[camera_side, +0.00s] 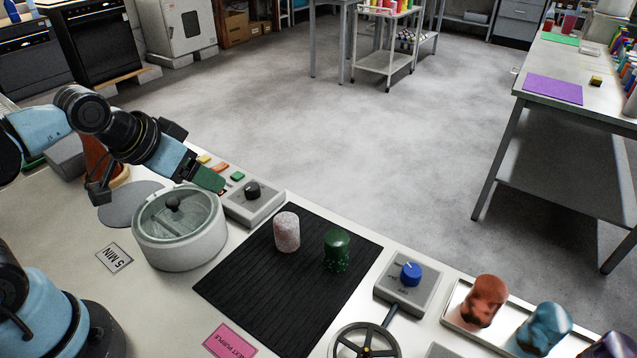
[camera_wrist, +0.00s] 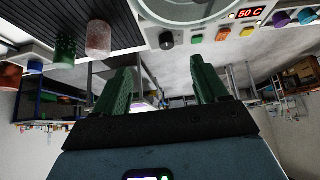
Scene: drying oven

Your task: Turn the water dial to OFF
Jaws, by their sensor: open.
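The water dial appears to be the blue knob (camera_side: 411,273) on a small grey box (camera_side: 404,288) at the right of the table in the side view. A short white mark shows on its top; the lettering around it is too small to read. My gripper (camera_side: 208,181) is far to the left of it, raised near the round lidded vessel (camera_side: 180,236) and a control panel. Its green fingers are apart and empty in the wrist view (camera_wrist: 164,72).
A black ribbed mat (camera_side: 262,290) with a pinkish-white jar (camera_side: 287,232) and a green jar (camera_side: 336,250) lies between my gripper and the blue knob. A handwheel (camera_side: 366,345) stands just in front of the knob box. A tray (camera_side: 458,303) with coloured jars is to its right.

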